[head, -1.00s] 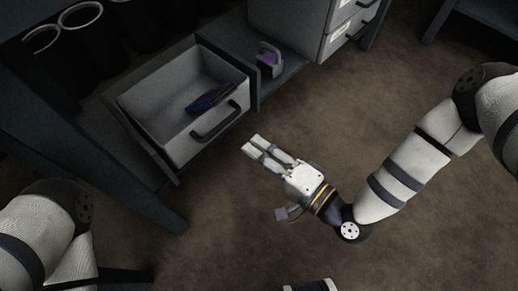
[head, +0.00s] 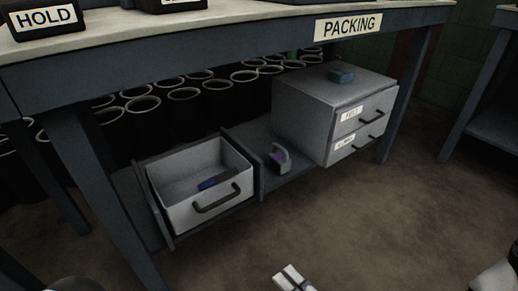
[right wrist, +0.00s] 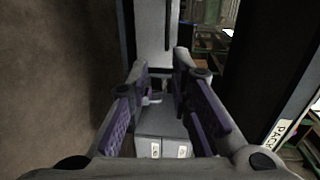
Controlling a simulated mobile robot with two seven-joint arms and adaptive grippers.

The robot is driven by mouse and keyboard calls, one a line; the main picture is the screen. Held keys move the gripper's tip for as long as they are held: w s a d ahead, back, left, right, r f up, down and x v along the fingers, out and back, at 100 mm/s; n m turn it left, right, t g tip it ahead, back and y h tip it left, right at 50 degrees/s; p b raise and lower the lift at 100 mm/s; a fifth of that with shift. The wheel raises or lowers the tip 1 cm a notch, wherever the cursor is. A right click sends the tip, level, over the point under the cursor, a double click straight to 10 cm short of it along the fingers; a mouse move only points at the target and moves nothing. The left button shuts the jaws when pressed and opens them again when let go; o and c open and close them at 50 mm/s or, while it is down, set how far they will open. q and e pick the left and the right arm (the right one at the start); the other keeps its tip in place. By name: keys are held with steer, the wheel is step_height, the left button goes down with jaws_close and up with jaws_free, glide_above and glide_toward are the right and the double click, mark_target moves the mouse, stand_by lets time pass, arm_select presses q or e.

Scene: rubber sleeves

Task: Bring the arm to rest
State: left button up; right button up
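My right gripper (head: 292,278) shows at the bottom edge of the head view, only its pale fingertips in frame. It is over the brown floor, in front of the bench and apart from the open drawer. In the right wrist view its two purple-padded fingers (right wrist: 163,88) stand apart with nothing held between them. Beyond the gap is a grey drawer unit with white labels (right wrist: 168,150). A pale piece of my right arm (head: 496,278) is at the lower right. My left gripper is out of view; only a bit of my left arm shows at the bottom left.
An open grey drawer (head: 205,212) holds a dark blue item (head: 213,182). A purple-and-grey object (head: 279,158) sits on the shelf beside the shut drawer unit (head: 312,118). A blue-green box (head: 341,76) is on top. The PACKING bench (head: 230,52) overhangs these. Floor (head: 385,225) in front is clear.

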steer(key=s+d+r+n+g+h+p, duration=0.1)
steer(key=s+r+n+g+p, duration=0.2)
steer(key=s+p, duration=0.4)
steer(key=s+r+n+g+h+p, duration=0.15)
steer(key=s+g+p, duration=0.3)
steer(key=s, duration=0.45)
steer(key=s+d+r+n+g+h+p, duration=0.1)
steer(key=s+r+n+g+p, duration=0.1)
steer(key=s+r+g+p, duration=0.35)
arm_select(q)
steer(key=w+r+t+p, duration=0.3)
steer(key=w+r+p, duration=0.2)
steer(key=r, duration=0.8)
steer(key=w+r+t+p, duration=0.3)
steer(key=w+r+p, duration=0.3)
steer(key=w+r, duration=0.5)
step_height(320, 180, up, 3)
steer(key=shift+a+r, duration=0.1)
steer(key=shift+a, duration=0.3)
arm_select(e)
steer(key=s+d+r+n+g+h, duration=0.3)
steer(key=s+d+r+h, duration=0.3)
steer(key=s+d+r, duration=0.6)
steer(key=s+d+n, duration=0.1)
steer(key=s, duration=0.2)
steer(key=shift+d+r, duration=0.25)
steer(key=shift+d, duration=0.1)
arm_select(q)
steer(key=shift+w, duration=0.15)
